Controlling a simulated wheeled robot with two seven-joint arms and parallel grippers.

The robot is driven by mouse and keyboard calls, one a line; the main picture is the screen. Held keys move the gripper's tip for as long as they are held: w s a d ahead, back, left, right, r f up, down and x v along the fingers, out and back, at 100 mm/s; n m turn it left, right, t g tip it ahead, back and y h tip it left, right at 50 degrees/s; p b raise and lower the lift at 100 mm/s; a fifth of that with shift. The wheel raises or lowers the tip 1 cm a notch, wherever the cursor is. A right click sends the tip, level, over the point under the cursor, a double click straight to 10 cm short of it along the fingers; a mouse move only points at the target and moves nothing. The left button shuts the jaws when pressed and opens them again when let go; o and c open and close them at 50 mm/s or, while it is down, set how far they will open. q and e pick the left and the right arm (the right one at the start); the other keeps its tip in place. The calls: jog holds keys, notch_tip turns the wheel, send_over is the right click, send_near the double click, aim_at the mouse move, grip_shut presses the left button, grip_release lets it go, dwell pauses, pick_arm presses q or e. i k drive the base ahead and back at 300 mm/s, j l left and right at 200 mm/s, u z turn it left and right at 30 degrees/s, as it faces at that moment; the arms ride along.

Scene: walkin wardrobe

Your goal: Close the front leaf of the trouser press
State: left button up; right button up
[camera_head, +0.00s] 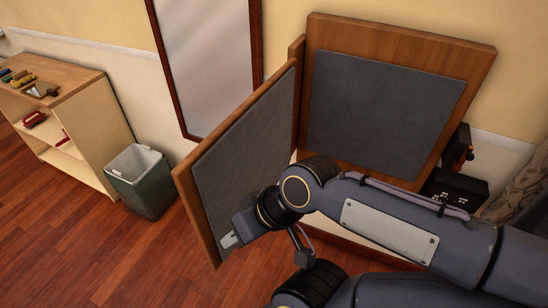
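The trouser press stands against the wall and is open. Its back panel (385,105) is wooden with a dark grey pad. Its front leaf (245,150), also wood with a grey pad on the inside, is hinged at the left and swung out toward me at a wide angle. My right arm reaches in from the right across the gap. My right gripper (230,240) is at the lower part of the leaf's padded inner face, near its free edge; contact is not clear. Its fingers are small and partly hidden, so their opening cannot be told. My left gripper is out of view.
A grey-green bin (142,185) stands on the wooden floor left of the leaf. A low shelf unit (85,115) with small items is farther left. A tall mirror (205,60) is on the wall behind. A black box (455,190) is right of the press.

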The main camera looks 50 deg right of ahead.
aim_at(249, 152)
jog(key=i+j+z, duration=0.1)
jog(key=z, duration=0.4)
jog(key=i+j+z, duration=0.2)
jog(key=z, duration=0.25)
jog(key=i+j+z, duration=0.2)
jog(key=z, duration=0.3)
jog(key=j+z, duration=0.25)
jog(key=z, duration=0.2)
jog(key=i+j+z, duration=0.1)
jog(key=j+z, duration=0.2)
jog(key=z, duration=0.2)
jog(key=k+j+z, duration=0.35)
jog(key=j+z, duration=0.2)
jog(key=j, duration=0.15)
jog(key=k+z, duration=0.1)
jog(key=z, duration=0.2)
jog(key=k+z, duration=0.15)
jog(key=z, duration=0.2)
